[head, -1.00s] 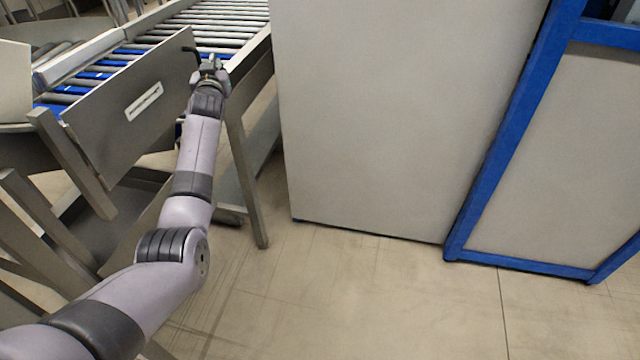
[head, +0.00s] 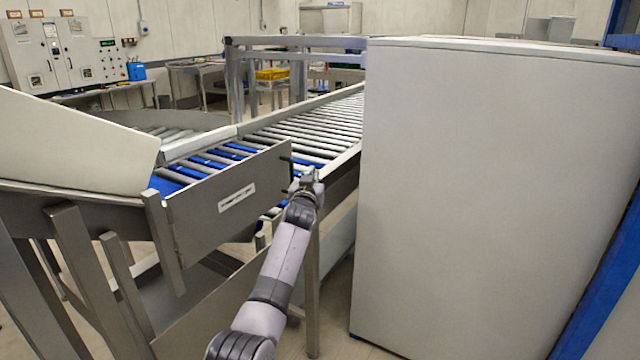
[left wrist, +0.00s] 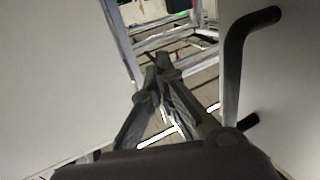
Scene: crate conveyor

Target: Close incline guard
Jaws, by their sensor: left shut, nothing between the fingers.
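The incline guard (head: 205,222) is a flat grey metal panel with a pale label, standing at the near side of the roller conveyor. Its black bar handle (head: 285,160) is at the panel's right end. In the left wrist view the bent handle (left wrist: 236,70) stands out from the pale panel (left wrist: 290,95) on the right. My left gripper (head: 308,176) is at the panel's right end, close to the handle. In the left wrist view its fingers (left wrist: 160,72) are together and empty, left of the handle. Whether it touches the guard is unclear. My right gripper is not seen.
A large grey cabinet (head: 480,190) stands close on the right of my left arm. The conveyor rollers (head: 305,130) run behind the guard. A conveyor leg (head: 312,290) is beside the arm. A control panel (head: 65,55) is at the back left.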

